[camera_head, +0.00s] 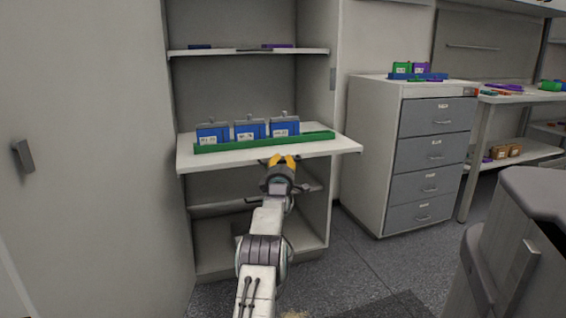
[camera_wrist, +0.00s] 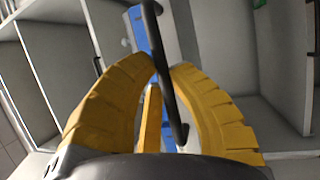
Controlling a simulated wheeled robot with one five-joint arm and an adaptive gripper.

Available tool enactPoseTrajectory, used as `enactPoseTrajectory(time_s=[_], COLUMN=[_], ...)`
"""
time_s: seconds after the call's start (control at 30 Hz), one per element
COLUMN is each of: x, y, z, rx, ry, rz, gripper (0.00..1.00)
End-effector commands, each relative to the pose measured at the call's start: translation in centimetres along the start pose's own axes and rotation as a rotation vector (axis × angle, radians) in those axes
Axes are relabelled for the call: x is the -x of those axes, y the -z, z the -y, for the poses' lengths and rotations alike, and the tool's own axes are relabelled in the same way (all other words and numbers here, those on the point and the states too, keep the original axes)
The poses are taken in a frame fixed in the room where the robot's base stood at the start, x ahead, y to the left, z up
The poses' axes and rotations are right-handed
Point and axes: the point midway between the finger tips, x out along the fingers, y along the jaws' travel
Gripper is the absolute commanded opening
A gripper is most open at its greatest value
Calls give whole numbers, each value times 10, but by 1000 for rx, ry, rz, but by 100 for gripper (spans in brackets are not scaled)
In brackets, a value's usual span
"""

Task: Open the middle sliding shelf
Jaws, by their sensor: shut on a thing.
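The middle sliding shelf (camera_head: 345,146) is a white board that juts out from the front of the open cabinet. It carries a green tray (camera_head: 312,136) with blue battery units (camera_head: 248,128) standing in it. My gripper (camera_head: 284,160), with yellow fingers, is at the shelf's front edge. In the wrist view, my gripper's fingers (camera_wrist: 168,80) close around a dark curved bar handle (camera_wrist: 170,85). The handle is hidden behind the fingers in the head view.
An upper shelf (camera_head: 225,51) holds a few flat items, and a lower shelf (camera_head: 210,208) sits below. A grey drawer cabinet (camera_head: 370,150) stands to the right. A closed door with a handle (camera_head: 23,156) is at the left. A dark grey object (camera_head: 520,240) stands at the lower right. Floor (camera_head: 370,260) is clear between.

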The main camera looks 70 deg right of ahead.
Motion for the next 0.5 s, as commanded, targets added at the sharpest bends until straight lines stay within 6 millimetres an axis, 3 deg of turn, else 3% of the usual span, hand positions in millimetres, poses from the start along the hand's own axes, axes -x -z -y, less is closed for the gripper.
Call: enactPoseTrajectory(time_s=[0.2, 0.23, 0.5], x=[0, 0, 0], y=[6, 6, 3], z=[2, 2, 1], rx=[-3, -3, -1], ry=[4, 4, 2], rz=[-7, -7, -3], gripper=[0, 18, 42])
